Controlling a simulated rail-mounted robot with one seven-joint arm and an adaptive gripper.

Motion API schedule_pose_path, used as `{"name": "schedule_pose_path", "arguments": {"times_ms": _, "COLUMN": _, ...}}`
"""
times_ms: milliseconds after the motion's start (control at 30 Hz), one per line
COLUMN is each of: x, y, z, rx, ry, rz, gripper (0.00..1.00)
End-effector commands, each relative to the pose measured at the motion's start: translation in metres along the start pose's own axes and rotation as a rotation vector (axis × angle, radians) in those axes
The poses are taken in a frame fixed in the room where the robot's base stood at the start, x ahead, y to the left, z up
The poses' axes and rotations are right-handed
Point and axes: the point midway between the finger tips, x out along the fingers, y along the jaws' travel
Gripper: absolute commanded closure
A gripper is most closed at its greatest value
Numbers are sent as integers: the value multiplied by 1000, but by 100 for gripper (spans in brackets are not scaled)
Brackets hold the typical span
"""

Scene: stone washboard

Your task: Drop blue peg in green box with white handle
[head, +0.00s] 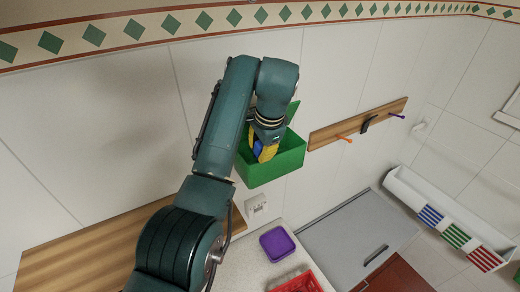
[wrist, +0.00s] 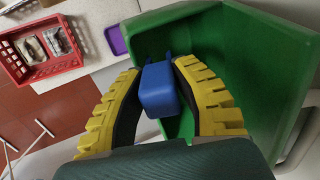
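The green box (head: 275,170) is against the tiled wall, with a green panel standing up behind my gripper. My gripper (head: 264,150) has yellow ribbed fingers and points down into the box opening. In the wrist view, the two fingers (wrist: 160,75) close on both sides of the blue peg (wrist: 160,92), with the box's green walls (wrist: 255,55) around and below. The peg (head: 257,147) shows only as a small blue patch in the head view. A pale curved strip (wrist: 300,135) runs along the box's right side; I cannot tell if it is the white handle.
A wooden rail (head: 358,125) on the wall to the right carries an orange peg (head: 344,139) and a purple peg (head: 397,116). Below are a purple tray (head: 277,244) and a red basket (head: 298,284). A white trough (head: 440,205) with striped panels is at the far right.

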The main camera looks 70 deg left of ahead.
Motion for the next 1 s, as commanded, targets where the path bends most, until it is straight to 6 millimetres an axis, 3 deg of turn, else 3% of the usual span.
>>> {"name": "schedule_pose_path", "arguments": {"times_ms": 33, "x": 0, "y": 0, "z": 0, "rx": 0, "ry": 0, "rz": 0, "gripper": 62}}
{"name": "schedule_pose_path", "arguments": {"times_ms": 133, "x": 0, "y": 0, "z": 0, "rx": 0, "ry": 0, "rz": 0, "gripper": 43}}
{"name": "schedule_pose_path", "arguments": {"times_ms": 467, "x": -3, "y": 0, "z": 0, "rx": 0, "ry": 1, "rz": -1, "gripper": 43}}
{"name": "schedule_pose_path", "arguments": {"times_ms": 567, "x": -16, "y": -1, "z": -1, "rx": 0, "ry": 4, "rz": -4, "gripper": 43}}
{"name": "schedule_pose_path", "arguments": {"times_ms": 900, "x": -98, "y": 0, "z": 0, "rx": 0, "ry": 2, "rz": -2, "gripper": 43}}
{"name": "schedule_pose_path", "arguments": {"times_ms": 1000, "x": -112, "y": 0, "z": 0, "rx": 1, "ry": 1, "rz": -1, "gripper": 43}}
